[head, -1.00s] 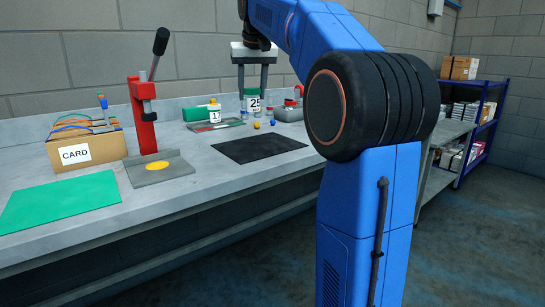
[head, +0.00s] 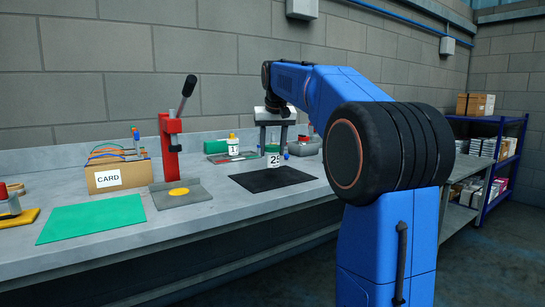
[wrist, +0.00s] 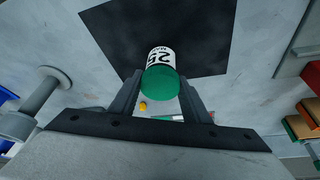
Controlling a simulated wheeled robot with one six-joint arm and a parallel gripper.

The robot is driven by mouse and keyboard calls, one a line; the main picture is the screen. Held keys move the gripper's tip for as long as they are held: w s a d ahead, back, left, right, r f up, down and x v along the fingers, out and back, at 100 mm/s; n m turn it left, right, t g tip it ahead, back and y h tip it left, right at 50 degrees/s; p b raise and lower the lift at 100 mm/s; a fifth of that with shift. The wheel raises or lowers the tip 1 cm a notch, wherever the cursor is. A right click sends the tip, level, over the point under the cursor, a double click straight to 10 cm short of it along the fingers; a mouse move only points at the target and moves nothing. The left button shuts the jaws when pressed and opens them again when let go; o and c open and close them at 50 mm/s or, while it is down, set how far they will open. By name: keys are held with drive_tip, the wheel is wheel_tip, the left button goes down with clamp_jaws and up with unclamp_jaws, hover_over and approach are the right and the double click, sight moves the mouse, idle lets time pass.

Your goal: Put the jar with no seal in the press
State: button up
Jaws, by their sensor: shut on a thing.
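My gripper (head: 273,146) is shut on a jar (head: 273,159) with a white label reading 25. In the wrist view the jar (wrist: 161,58) shows a green lid between the fingers. It appears over the back of the black mat (head: 270,182); whether it touches the mat is unclear. No seal can be made out on it. The red press (head: 169,143) stands to the left, its black-handled lever raised.
A box marked CARD (head: 120,177) and a green mat (head: 92,219) lie left of the press. A grey container (head: 305,148) stands right of the jar. A blue shelf unit (head: 500,165) is far right. Bare bench lies between the press and the black mat.

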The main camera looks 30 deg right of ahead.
drive_tip(key=shift+f, duration=1.3)
drive_tip(key=shift+f, duration=0.1)
drive_tip(key=o, duration=1.1)
drive_tip(key=shift+c, duration=0.2)
drive_tip(key=v, duration=1.2)
